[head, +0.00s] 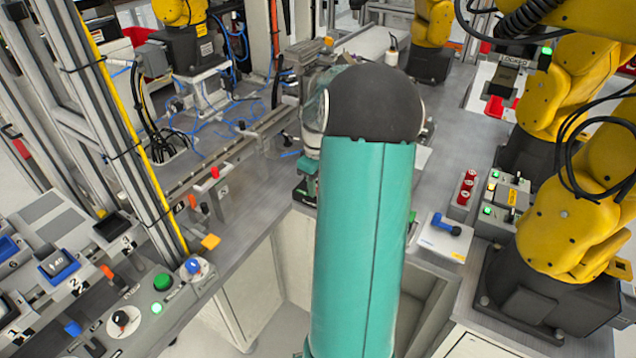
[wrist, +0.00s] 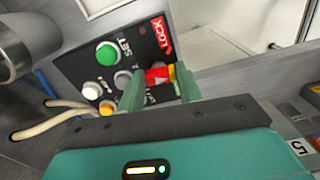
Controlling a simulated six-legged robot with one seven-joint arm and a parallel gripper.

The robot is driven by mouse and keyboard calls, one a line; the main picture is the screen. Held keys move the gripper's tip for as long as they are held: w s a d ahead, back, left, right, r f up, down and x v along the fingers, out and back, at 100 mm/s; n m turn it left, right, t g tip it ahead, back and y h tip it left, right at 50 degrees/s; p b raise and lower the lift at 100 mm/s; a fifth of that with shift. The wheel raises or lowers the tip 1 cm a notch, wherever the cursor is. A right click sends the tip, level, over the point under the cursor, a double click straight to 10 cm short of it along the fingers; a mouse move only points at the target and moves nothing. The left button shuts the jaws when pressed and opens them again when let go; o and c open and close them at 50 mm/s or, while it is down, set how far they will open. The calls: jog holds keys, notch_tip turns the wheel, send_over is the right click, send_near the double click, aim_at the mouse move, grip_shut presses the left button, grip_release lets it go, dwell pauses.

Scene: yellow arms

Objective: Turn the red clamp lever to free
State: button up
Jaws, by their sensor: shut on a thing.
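In the wrist view the red clamp lever (wrist: 158,76) sits on a dark panel (wrist: 78,73), beside a red LOCK label (wrist: 161,38). The lever has a yellow part near its right end. My gripper (wrist: 157,84) has its two green fingers around the lever, one at each side, and is shut on it. The fingers and the gripper body hide part of the lever and its pivot. In the head view my teal arm blocks the middle, and I cannot make out this lever there.
A green SET button (wrist: 106,54), a white button (wrist: 92,90) and an orange button (wrist: 106,108) are close to the left finger. Pale cables (wrist: 55,118) run at the lower left. Yellow robot arms (head: 575,205) stand at the right.

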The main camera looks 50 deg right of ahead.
jog(key=m, duration=0.4)
jog(key=shift+w+m, duration=0.1)
jog(key=shift+m, duration=0.2)
jog(key=shift+a+m, duration=0.1)
jog(key=shift+m, duration=1.5)
jog(key=o, duration=1)
jog(key=shift+r, duration=0.1)
notch_tip(320, 180, up, 14)
jog(key=shift+f, duration=0.2)
